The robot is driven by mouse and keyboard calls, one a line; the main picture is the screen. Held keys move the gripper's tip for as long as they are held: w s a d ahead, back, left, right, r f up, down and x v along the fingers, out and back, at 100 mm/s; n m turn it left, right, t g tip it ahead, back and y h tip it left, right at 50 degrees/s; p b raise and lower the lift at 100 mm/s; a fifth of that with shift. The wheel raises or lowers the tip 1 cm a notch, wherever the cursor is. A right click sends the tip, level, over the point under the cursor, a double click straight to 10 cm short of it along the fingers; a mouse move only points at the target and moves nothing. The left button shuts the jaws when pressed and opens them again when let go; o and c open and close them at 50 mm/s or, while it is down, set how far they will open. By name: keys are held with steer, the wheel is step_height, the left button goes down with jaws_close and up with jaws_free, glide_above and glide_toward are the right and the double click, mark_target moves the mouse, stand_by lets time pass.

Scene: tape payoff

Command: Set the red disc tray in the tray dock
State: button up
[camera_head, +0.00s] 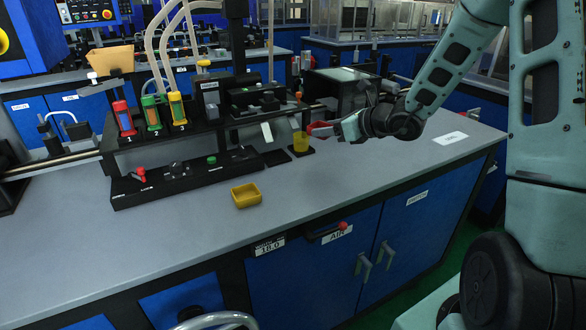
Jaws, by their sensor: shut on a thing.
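My gripper (331,130) is above the right part of the grey bench, pointing left. It is shut on a small red object (319,128), which looks like the red disc tray. The jaws partly hide it, and its shape is hard to make out. It is held just right of a yellow cup (301,142), close to its rim; I cannot tell whether they touch. No tray dock can be picked out surely. A flat black pad (277,158) lies left of the cup.
A black fixture (180,178) with three coloured, numbered units stands on the grey bench (350,185). A yellow open bin (246,195) sits in front of it. A white label (450,138) lies at the right. The bench's front right is clear.

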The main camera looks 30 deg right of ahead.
mark_target(326, 167)
step_height(326, 167, down, 9)
steer(key=shift+f+b, duration=0.15)
steer(key=shift+b, duration=0.2)
steer(key=shift+f, duration=0.15)
steer(key=o, duration=1)
steer(key=shift+c, duration=0.2)
